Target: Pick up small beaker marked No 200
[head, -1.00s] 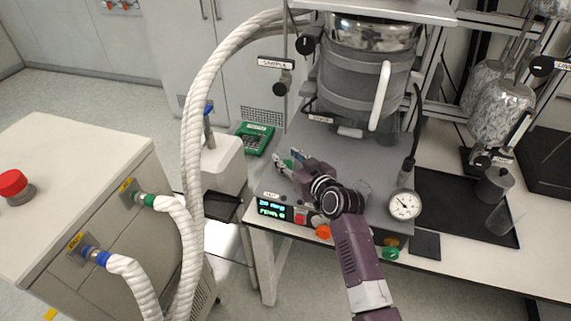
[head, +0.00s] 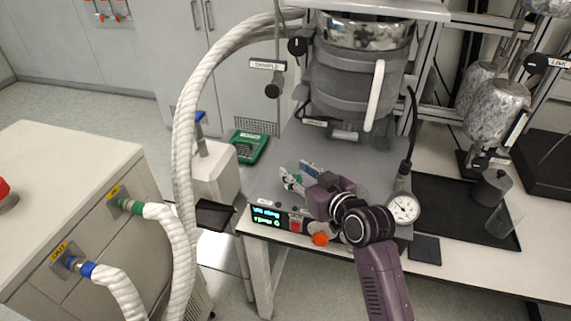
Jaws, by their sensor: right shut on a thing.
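My right gripper (head: 298,177) shows over the grey work surface at the front of the reactor, its fingers pointing to the left and away. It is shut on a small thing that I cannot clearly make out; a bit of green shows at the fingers. I cannot read any No 200 mark. A clear glass beaker (head: 503,222) stands on the black tray at the right, apart from the gripper. My left gripper is not in view.
The reactor vessel (head: 350,85) stands behind the gripper. A round gauge (head: 403,208) is at its right and a control panel (head: 267,216) in front. A green device (head: 248,146) lies to the left. White hoses (head: 184,150) rise at the left. A black tray (head: 455,205) is at the right.

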